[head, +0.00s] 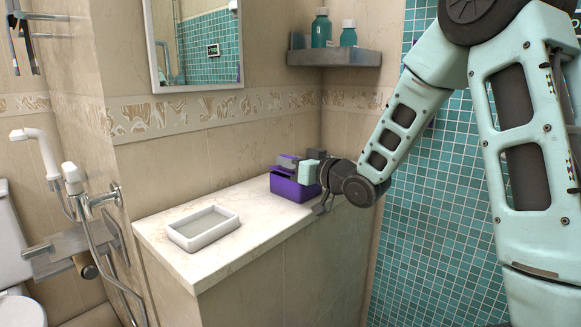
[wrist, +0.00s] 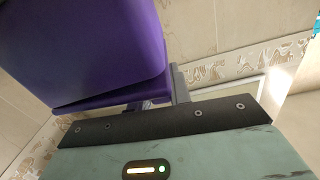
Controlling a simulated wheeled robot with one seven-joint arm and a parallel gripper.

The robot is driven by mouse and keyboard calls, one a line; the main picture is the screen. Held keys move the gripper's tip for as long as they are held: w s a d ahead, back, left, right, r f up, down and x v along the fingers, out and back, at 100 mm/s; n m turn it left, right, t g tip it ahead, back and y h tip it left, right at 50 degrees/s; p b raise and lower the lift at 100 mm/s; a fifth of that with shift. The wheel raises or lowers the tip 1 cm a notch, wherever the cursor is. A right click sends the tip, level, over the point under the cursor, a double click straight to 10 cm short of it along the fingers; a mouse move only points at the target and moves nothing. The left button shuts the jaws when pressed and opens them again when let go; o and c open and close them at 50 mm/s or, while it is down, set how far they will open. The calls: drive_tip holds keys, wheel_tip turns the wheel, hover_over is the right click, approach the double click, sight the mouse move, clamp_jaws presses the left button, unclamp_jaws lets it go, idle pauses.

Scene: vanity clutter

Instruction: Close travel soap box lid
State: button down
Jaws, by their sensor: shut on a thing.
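The purple travel soap box (head: 292,189) stands at the far right end of the pale counter, near the wall. Its lid (head: 288,157) shows as a purple strip at the top, partly hidden by my gripper (head: 290,166), which reaches in from the right. My gripper is shut on the lid. In the wrist view the box (wrist: 80,45) fills the upper left, with a thin purple edge below it, and a grey finger of my gripper (wrist: 165,98) is beside it. The lid's exact angle and the contact are hard to see.
A white rectangular dish (head: 204,229) lies on the counter (head: 250,230) at the left, with clear counter between it and the box. A corner shelf (head: 335,58) with two teal bottles hangs above the box. A mirror (head: 198,45) is on the wall.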

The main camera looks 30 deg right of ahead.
drive_tip(key=shift+s+a+f+b, duration=0.15)
drive_tip(key=shift+a+f+b, duration=0.2)
drive_tip(key=shift+f, duration=0.3)
drive_tip(key=c, duration=1.3)
unclamp_jaws()
drive_tip(key=shift+d+r, duration=0.1)
drive_tip(key=shift+s+d, duration=0.1)
drive_tip(key=shift+s, duration=0.05)
drive_tip(key=shift+b+v, duration=5.55)
drive_tip(key=shift+v, duration=2.9)
